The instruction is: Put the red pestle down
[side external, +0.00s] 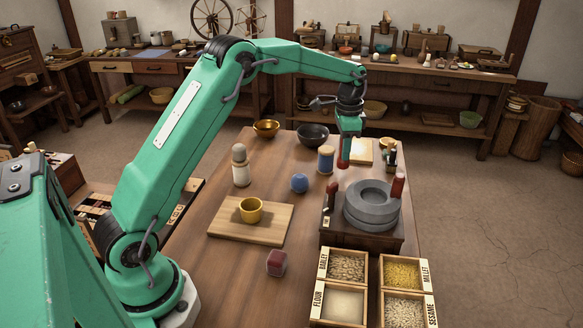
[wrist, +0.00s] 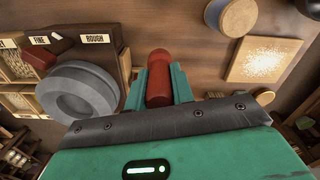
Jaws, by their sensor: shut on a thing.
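My gripper (side external: 345,148) is shut on the red pestle (side external: 344,153), beyond the stone quern (side external: 372,208) in the side external view. In the wrist view the pestle (wrist: 158,75) sits between the two green fingers of my gripper (wrist: 160,85), its rounded end pointing away from the wrist. Bare table (wrist: 180,30) shows around that end. The pestle hangs roughly upright over the table (side external: 215,255); I cannot tell whether its lower end touches. The quern (wrist: 80,95) is to the left of the pestle in the wrist view, apart from it.
A blue-banded cylinder (side external: 325,160), a blue ball (side external: 299,182) and a dark bowl (side external: 313,135) stand left of my gripper. A pale board (wrist: 267,62) lies close by. Grain boxes (side external: 343,266) fill the near right. A yellow cup (side external: 251,210) stands on a wooden board (side external: 225,229).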

